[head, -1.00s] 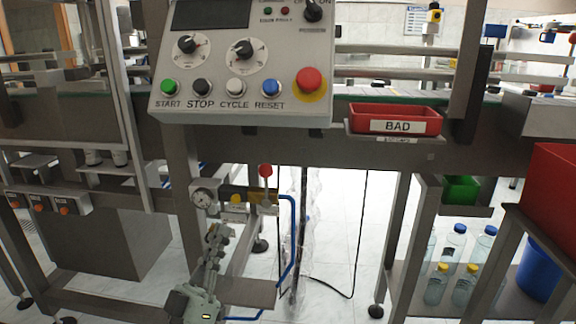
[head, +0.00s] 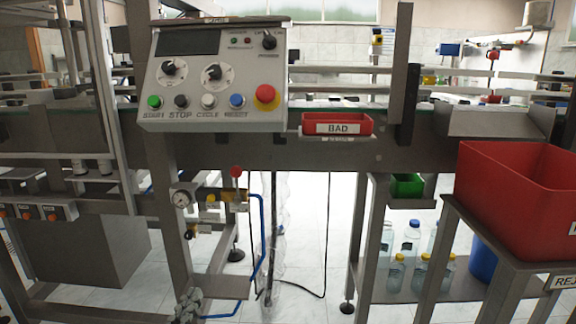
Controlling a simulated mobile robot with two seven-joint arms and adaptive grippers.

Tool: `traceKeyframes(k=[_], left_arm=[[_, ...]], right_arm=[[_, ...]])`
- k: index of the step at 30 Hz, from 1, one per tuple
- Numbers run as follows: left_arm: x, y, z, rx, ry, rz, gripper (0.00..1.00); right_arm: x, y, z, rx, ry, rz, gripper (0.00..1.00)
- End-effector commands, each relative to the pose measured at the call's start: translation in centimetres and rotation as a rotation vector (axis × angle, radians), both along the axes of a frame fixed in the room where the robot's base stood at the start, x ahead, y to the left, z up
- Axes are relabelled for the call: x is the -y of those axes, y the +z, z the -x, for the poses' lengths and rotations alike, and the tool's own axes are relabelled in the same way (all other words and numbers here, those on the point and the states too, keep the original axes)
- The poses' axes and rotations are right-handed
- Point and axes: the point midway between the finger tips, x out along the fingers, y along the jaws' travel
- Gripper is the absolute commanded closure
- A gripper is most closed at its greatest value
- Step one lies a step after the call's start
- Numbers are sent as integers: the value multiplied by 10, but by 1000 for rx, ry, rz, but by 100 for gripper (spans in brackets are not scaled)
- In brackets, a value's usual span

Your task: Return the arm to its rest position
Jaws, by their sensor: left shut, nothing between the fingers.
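Most of my left arm is out of the picture. My right gripper is not in view.
A blue hose (head: 262,240) runs down right of the gripper. Steel frame legs and a lower shelf (head: 228,287) stand close by. A red BAD tray (head: 337,125) hangs at the conveyor. A large red bin (head: 510,185) stands on a stand at right, with bottles (head: 396,273) below left.

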Motion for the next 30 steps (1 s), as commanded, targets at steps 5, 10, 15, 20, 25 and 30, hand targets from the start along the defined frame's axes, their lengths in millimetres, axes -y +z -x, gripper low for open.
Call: traceKeyframes(k=[5, 10, 15, 20, 25, 30], left_arm=[[-16, -57, 54, -385, 57, -192, 100], [-30, -91, 117, -677, 57, -332, 100], [-41, -107, 178, -909, 31, -435, 100], [-45, -112, 206, -1009, 13, -478, 100], [-45, -112, 205, -1009, 15, -476, 100], [-45, -112, 205, -1008, 15, -476, 100]], right_arm=[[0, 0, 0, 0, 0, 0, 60], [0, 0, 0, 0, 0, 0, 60], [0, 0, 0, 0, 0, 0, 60], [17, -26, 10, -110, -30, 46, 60], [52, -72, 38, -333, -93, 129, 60], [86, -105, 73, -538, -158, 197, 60]])
